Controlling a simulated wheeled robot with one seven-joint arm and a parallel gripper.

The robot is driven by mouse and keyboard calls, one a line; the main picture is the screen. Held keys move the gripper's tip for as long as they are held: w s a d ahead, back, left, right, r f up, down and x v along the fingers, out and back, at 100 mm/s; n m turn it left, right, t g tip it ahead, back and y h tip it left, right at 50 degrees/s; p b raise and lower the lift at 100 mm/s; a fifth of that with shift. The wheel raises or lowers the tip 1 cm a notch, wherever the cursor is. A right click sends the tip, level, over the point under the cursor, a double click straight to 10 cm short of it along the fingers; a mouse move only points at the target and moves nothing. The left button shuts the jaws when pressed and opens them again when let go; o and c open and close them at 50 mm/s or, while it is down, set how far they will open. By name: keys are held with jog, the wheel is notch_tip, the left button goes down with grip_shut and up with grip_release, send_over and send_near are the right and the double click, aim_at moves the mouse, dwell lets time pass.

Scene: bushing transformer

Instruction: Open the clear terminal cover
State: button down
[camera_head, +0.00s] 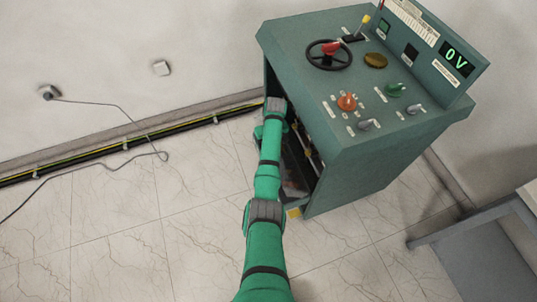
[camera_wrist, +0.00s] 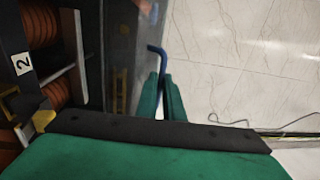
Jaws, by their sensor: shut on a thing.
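The clear terminal cover (camera_wrist: 122,50) appears in the wrist view as a greyish see-through panel left of my fingers, seen at a steep angle. A bent blue handle (camera_wrist: 157,50) stands at its right side. My gripper (camera_wrist: 161,85) is shut on the blue handle, its two green fingers on either side of the bar. How the handle joins the cover is hard to make out. In the head view my arm reaches to the open left side of the green cabinet (camera_head: 350,165); the fingers, handle and cover cannot be made out there.
Orange ribbed coils (camera_wrist: 40,25) and a "2" label (camera_wrist: 21,64) lie left of the cover. The cabinet top carries a black handwheel (camera_head: 329,56), knobs and a display (camera_head: 455,57) reading 0 V. A loose cable (camera_head: 125,110) hangs at left. Tiled floor left is open.

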jog(key=shift+w+d+r, duration=0.1)
jog(key=shift+d+r, duration=0.05)
jog(key=shift+d, duration=0.55)
jog(key=shift+d+r, duration=0.15)
jog(key=shift+d, duration=0.65)
jog(key=c, duration=1.9)
grip_release()
jog(key=shift+r, duration=0.1)
jog(key=shift+w, duration=0.1)
jog(key=shift+d+r, duration=0.1)
